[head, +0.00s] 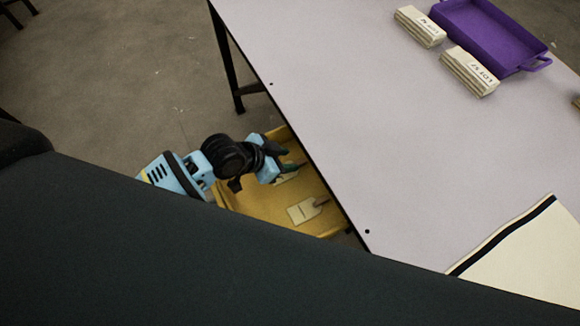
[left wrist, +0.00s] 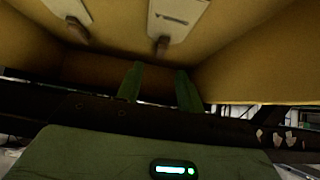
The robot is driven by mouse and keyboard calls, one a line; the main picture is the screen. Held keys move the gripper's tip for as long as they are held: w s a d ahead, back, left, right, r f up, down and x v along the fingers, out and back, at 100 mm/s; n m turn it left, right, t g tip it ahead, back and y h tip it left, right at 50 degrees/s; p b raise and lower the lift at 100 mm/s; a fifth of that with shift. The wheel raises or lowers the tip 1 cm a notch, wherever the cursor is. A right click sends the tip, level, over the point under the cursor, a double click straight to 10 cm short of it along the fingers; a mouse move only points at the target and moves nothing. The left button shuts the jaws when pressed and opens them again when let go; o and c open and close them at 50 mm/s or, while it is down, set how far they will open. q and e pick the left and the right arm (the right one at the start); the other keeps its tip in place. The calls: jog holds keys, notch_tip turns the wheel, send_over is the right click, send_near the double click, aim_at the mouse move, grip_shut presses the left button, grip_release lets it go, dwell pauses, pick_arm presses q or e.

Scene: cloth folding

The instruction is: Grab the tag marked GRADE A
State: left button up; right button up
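Two pale tags lie in a yellow open box or drawer (head: 228,198) beside the table. One tag (head: 307,211) is in plain sight; the other tag (head: 284,180) is partly hidden under my left gripper (head: 294,166). In the left wrist view, one tag (left wrist: 180,15) with a brown cord end is just beyond the fingertips, and another tag (left wrist: 68,9) is at the upper left. No lettering is readable, so I cannot tell which is GRADE A. My left gripper (left wrist: 160,76) is open, its green fingers apart with nothing between them. My right gripper is not in view.
The pale table (head: 340,120) has its edge right beside the box. On it are a purple tray (head: 490,35), two folded labelled cloth bundles (head: 420,27) (head: 469,72) and a cream cloth with a black stripe (head: 525,255). The table's middle is clear.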

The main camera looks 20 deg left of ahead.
aim_at(301, 162)
pick_arm(q)
jog(key=shift+b+x, duration=0.5)
jog(key=shift+x, duration=2.1)
jog(key=shift+s+a+f, duration=0.1)
grip_shut()
